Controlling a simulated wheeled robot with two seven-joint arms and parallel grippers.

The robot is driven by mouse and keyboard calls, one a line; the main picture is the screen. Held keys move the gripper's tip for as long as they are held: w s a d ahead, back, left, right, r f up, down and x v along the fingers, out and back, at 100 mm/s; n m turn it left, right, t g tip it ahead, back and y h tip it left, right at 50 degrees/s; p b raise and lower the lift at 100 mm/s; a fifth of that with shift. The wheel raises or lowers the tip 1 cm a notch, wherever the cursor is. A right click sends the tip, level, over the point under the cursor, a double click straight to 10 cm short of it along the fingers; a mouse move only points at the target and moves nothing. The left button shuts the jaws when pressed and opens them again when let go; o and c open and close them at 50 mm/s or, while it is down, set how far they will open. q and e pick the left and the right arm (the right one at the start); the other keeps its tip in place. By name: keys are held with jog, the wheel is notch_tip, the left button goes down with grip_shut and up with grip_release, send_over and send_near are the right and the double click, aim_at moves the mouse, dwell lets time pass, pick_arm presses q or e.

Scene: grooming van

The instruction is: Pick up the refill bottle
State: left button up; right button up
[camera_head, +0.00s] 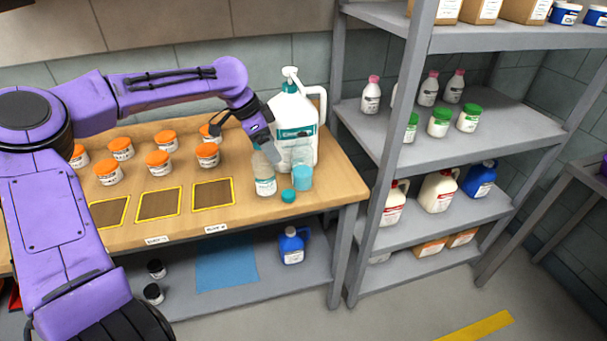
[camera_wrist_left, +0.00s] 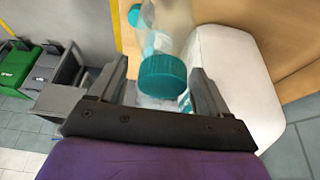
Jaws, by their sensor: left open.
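A clear bottle with a white and teal label (camera_head: 264,184) stands upright near the right front of the wooden bench; I take it as the refill bottle. My left gripper (camera_head: 268,150) is at its top and hides its upper end. In the left wrist view, a ribbed teal cap (camera_wrist_left: 162,76) with a clear body behind it shows between the open fingers of the left gripper (camera_wrist_left: 158,72). I cannot tell whether the fingers touch it. My right gripper is not in view.
A large white pump jug (camera_head: 296,115) stands close behind the bottle. A clear container with teal contents (camera_head: 302,178) and a small teal cap (camera_head: 288,196) are just right of it. Orange-lidded jars (camera_head: 158,163) stand left. A grey shelf rack (camera_head: 372,180) borders the right.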

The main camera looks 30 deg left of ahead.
aim_at(305, 146)
pick_arm(q)
jog(key=w+d, duration=0.1)
jog(key=w, duration=0.1)
jog(key=w+d+p, duration=0.1)
jog(key=w+d, duration=0.1)
jog(key=w+d+p, duration=0.1)
jog(key=w+d, duration=0.1)
jog(key=shift+w+d+r, duration=0.2)
jog(key=shift+d+r, duration=0.05)
jog(key=x, duration=0.3)
jog(key=shift+s+a, duration=0.1)
jog(key=shift+a, duration=0.05)
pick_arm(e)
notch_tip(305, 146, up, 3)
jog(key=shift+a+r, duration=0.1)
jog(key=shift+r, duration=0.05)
pick_arm(q)
jog(key=c, duration=1.2)
